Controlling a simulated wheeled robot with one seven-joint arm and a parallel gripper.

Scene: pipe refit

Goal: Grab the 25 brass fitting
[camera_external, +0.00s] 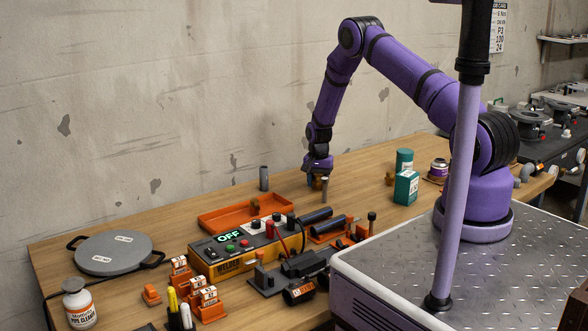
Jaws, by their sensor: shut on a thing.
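My gripper (317,177) points down over the back middle of the wooden table. It is shut on a small brass-coloured fitting (315,184), mostly hidden by the fingers. I cannot read a size on it, and I cannot tell whether it touches the table. Another small brass-coloured piece (389,179) stands on the table to the right, left of the green boxes. One more brownish piece (255,204) shows at the orange tray (212,222).
A light grey upright pipe (324,190) stands close in front of my gripper. A darker grey pipe (264,178) stands to the left. The yellow welder box (218,265) and black tools crowd the front.

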